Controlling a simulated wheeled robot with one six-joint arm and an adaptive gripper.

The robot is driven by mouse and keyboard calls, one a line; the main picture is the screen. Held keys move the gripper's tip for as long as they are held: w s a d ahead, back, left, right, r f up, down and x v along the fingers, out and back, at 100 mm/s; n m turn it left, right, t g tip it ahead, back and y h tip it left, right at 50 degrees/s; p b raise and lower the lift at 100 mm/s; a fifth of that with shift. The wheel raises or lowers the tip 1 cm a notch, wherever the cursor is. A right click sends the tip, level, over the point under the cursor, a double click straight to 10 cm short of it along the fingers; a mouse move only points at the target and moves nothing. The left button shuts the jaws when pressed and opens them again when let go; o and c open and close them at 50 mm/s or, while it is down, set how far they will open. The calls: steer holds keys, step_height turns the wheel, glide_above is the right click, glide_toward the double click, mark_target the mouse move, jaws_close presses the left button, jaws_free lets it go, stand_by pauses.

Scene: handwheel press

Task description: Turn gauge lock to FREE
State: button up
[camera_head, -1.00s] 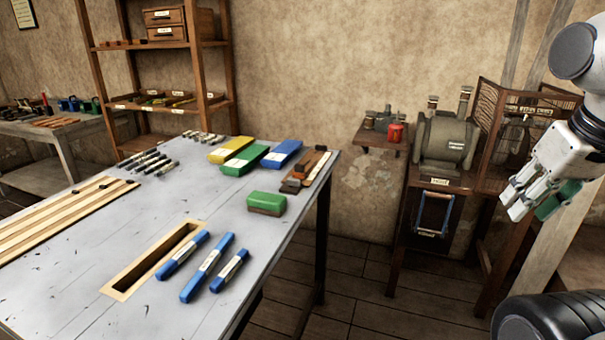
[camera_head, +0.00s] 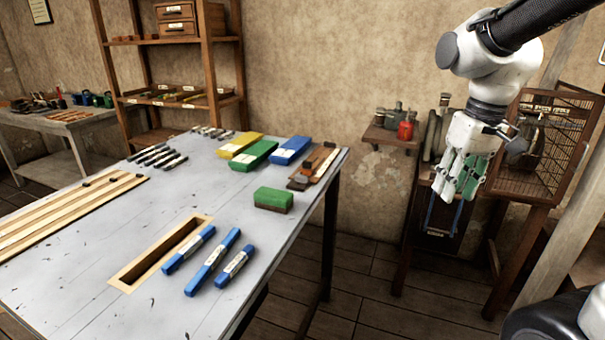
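I cannot pick out a gauge lock or a FREE marking in this view. My gripper (camera_head: 456,192) hangs pointing down at the right, in front of the small wooden stand. Green shows between and beside its pale fingers; I cannot tell whether this is part of the gripper or a held thing. The grey-green machine (camera_head: 430,138) on the stand is mostly hidden behind my gripper. A wooden cage with wire mesh (camera_head: 560,150) stands right of it, with a dark device inside.
A grey worktable (camera_head: 100,270) fills the left, with blue bars (camera_head: 212,262), a green block (camera_head: 273,199) and colored boxes on it. A small wall shelf (camera_head: 388,139) holds a red can (camera_head: 405,131). Bare floor lies between table and stand.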

steer(key=w+a+f+n+g, duration=0.1)
steer(key=w+a+f+n, duration=0.15)
steer(key=w+a, duration=0.55)
steer(key=n+t+y, duration=0.2)
steer(key=n+y, duration=0.2)
steer(key=n, duration=0.5)
glide_toward(301, 176)
steer(key=a, duration=0.1)
steer(key=shift+h, duration=0.3)
steer(key=x, duration=0.8)
steer(key=shift+w+d+f, duration=0.1)
steer(key=shift+w+f, duration=0.1)
steer(key=shift+f, duration=0.05)
jaws_close()
